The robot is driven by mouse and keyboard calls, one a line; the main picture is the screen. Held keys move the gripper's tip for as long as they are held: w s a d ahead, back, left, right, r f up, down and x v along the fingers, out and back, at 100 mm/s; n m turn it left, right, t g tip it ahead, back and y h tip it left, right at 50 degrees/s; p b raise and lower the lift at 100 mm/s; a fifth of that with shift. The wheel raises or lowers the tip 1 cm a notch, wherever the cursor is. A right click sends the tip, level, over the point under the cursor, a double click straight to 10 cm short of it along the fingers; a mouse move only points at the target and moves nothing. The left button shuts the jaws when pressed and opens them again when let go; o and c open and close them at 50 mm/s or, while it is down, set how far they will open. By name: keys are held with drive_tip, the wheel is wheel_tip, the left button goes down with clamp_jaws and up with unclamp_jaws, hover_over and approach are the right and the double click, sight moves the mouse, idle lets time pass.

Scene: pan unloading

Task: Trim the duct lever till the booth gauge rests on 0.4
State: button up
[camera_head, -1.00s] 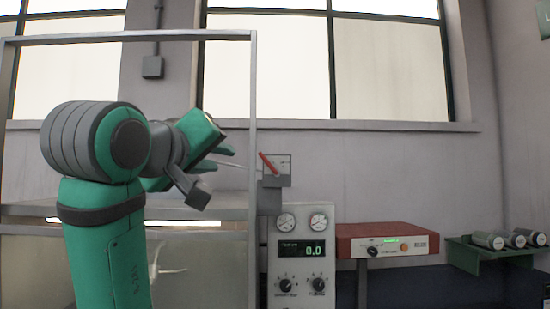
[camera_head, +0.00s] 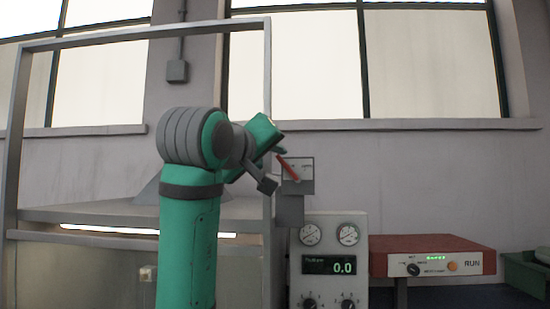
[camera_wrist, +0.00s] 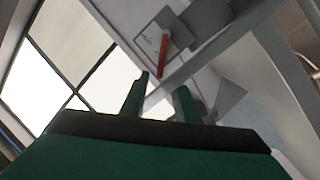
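The duct lever is a red bar (camera_head: 288,168) on a small white plate (camera_head: 304,167), tilted with its upper end to the left. It also shows in the wrist view (camera_wrist: 163,54). A display (camera_head: 334,265) on the panel below reads 0.0; I take it as the booth gauge. My gripper (camera_head: 279,150) is close to the lever's upper left end. In the wrist view its two green fingers (camera_wrist: 163,82) stand apart with nothing between them, and the lever lies just beyond the gap. I cannot tell whether a finger touches it.
Two round dials (camera_head: 329,235) sit above the display. A red box (camera_head: 432,257) marked RUN stands to the right. A grey frame post (camera_head: 267,110) rises close beside my gripper. A hood-like booth with a lit slot (camera_head: 100,229) is behind my arm.

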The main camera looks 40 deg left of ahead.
sight(287, 168)
drive_tip(key=shift+x, duration=1.4)
drive_tip(key=shift+d, duration=0.1)
clamp_jaws()
